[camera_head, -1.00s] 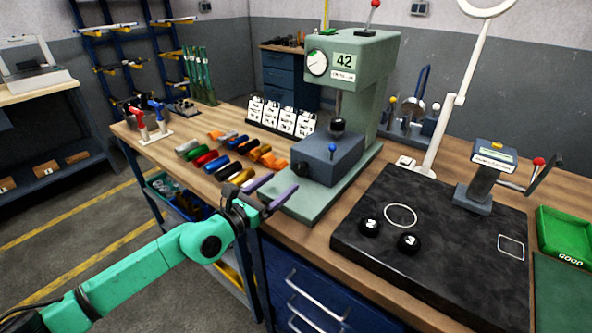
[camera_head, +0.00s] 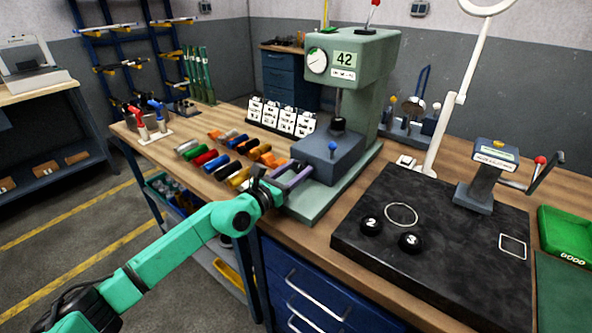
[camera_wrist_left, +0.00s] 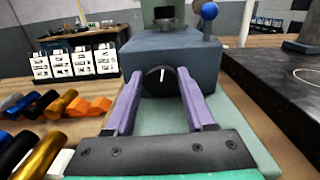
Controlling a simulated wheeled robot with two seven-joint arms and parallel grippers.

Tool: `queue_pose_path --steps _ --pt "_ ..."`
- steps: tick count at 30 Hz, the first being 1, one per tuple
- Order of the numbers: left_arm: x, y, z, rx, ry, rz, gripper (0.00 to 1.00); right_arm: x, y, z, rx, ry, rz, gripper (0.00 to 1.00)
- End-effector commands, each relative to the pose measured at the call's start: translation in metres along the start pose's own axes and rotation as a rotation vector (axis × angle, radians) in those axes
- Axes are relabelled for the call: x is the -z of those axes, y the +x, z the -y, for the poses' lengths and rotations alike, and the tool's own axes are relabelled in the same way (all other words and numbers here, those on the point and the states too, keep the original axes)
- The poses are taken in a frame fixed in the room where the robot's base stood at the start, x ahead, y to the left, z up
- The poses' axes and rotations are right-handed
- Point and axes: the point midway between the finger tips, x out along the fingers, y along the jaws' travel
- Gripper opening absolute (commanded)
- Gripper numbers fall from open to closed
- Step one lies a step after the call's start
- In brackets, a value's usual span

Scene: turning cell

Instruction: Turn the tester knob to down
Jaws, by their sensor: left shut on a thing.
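The tester knob (camera_wrist_left: 159,80) is a round black knob with a white line, on the front face of the blue-grey block (camera_head: 335,155) of the green tester (camera_head: 365,75). In the left wrist view its white line stands nearly vertical in the knob's upper part. My left gripper (camera_wrist_left: 160,95) has its two purple fingers on either side of the knob, shut on it. In the head view the left gripper (camera_head: 292,177) reaches the block's front, and its fingers hide most of the knob. My right gripper is in neither view.
Several coloured cylinders (camera_head: 220,163) lie left of the tester, with white cards (camera_head: 282,115) behind. A blue-topped lever (camera_wrist_left: 209,12) rises from the block. A black slab (camera_head: 440,235) with dark round weights lies to the right.

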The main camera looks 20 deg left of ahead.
Motion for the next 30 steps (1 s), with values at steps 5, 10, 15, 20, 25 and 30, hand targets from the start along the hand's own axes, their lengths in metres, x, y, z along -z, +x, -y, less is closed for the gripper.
queue_pose_path --steps 5,10,15,20,25,30 --pt "0.0013 0.0000 -0.0001 0.000 -0.190 -0.001 0.00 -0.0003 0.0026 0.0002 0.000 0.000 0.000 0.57" --pt "0.0001 0.0001 -0.0010 0.000 -0.265 0.000 0.00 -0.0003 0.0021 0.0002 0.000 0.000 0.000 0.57" --pt "0.0002 0.0000 -0.0011 0.000 -0.263 0.000 0.00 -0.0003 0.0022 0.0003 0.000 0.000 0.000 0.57" --pt "0.0002 0.0000 -0.0011 0.000 -0.262 0.000 0.83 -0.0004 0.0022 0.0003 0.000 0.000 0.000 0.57" --pt "0.0002 0.0000 -0.0012 0.000 -0.260 0.000 0.83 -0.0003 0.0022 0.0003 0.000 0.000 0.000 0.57" --pt "0.0009 -0.0060 -0.0021 -0.002 -0.259 -0.002 0.83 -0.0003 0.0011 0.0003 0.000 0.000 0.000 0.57"
